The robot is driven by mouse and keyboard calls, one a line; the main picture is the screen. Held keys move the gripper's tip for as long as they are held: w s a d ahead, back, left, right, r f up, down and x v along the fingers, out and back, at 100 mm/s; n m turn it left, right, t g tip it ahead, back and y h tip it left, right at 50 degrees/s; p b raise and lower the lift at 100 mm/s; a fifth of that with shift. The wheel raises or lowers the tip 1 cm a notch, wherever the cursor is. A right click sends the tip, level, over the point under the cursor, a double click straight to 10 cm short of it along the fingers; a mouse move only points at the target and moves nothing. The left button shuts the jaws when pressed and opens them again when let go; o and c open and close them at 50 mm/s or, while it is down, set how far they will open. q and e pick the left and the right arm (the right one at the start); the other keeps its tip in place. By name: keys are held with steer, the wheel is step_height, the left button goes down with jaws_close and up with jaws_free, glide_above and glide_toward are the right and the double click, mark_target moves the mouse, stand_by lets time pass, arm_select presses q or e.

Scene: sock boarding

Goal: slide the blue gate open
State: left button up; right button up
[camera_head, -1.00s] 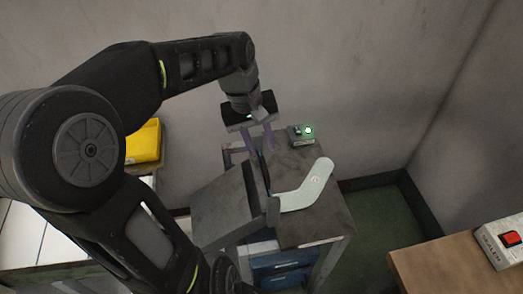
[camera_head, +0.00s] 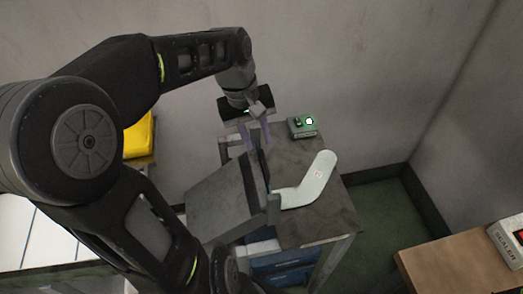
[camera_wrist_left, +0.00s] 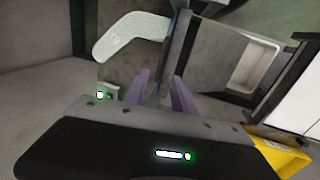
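My left gripper (camera_head: 256,134) hangs over the back of the small grey table (camera_head: 325,220), its purple fingers pointing down and apart. In the left wrist view the fingers (camera_wrist_left: 160,76) stand on either side of a thin upright dark panel with a bluish edge (camera_wrist_left: 161,90), which looks like the gate; I cannot tell whether they touch it. In the head view this panel (camera_head: 262,168) stands beside a grey slanted housing (camera_head: 220,200). A pale foot-shaped board (camera_head: 318,180) lies right of the panel. My right gripper is not in view.
A small box with a green light (camera_head: 301,127) sits at the table's back edge. Blue drawers (camera_head: 283,262) are underneath. A yellow bin (camera_head: 140,138) is at left, partly behind my arm. A wooden table with a sealer box (camera_head: 510,240) is at lower right. Walls close off the back.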

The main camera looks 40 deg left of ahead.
mark_target(263, 158)
arm_select(q)
steer(key=f, duration=0.4)
steer(key=w+f, duration=0.1)
steer(key=f, duration=0.1)
steer(key=shift+d, duration=0.4)
steer(key=shift+c, duration=0.3)
jaws_close()
stand_by(0.6)
